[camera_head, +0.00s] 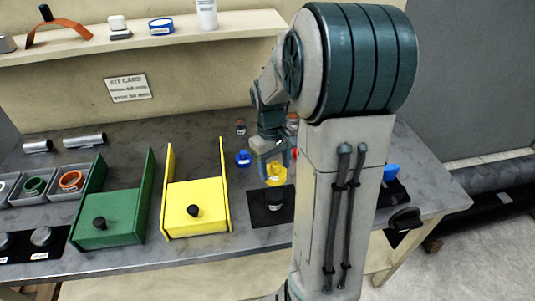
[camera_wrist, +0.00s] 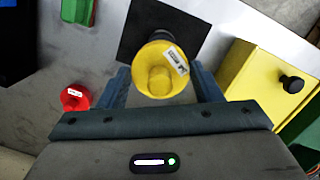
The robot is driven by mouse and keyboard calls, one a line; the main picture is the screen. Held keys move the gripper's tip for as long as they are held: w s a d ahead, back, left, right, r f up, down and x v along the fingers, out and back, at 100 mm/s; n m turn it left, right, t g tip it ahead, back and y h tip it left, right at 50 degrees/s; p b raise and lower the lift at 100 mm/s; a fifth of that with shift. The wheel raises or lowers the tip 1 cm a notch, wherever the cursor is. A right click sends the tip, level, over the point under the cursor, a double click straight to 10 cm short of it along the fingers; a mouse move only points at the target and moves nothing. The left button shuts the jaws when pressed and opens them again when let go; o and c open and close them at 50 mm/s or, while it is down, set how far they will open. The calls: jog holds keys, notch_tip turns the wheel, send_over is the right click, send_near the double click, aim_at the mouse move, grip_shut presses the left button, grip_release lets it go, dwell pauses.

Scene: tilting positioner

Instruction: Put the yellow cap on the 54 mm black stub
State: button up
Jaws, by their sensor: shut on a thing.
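The yellow cap (camera_head: 276,177) is held between the fingers of my gripper (camera_head: 275,162), above the table. In the wrist view the yellow cap (camera_wrist: 160,54) sits between the two fingers of my gripper (camera_wrist: 162,78), with a white label on its rim. The black stub (camera_head: 275,202) stands on a dark square mat (camera_head: 262,213). In the head view the cap appears just behind and above the stub, apart from it. The stub's size marking is too small to read.
A yellow box (camera_head: 182,221) and a green box (camera_head: 103,235) with black knobs stand to the left. A blue cap (camera_head: 243,159) lies near my gripper. A red cap (camera_wrist: 76,97) lies left in the wrist view. My arm hides part of the table's right side.

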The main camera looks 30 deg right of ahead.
jog(key=shift+s+f+b, duration=0.2)
jog(key=shift+f+b, duration=0.15)
jog(key=shift+f, duration=0.05)
jog(key=shift+f+b, duration=3)
jog(key=shift+f, duration=0.85)
jog(key=o, duration=1)
jog(key=shift+r, duration=0.1)
send_near(273, 162)
jog(key=f, duration=0.5)
jog(key=shift+s+f, duration=0.2)
jog(key=shift+s, duration=0.05)
jog(key=s+a+f+t, duration=0.1)
jog(key=s+a, duration=0.3)
jog(key=s+a+f+m+t, duration=0.1)
jog(key=s+a+t, duration=0.1)
jog(key=s, duration=0.3)
jog(key=s+a+f+m+t, duration=0.1)
jog(key=s+a, duration=0.4)
jog(key=shift+s+a+f, duration=0.15)
jog(key=shift+a+f, duration=0.2)
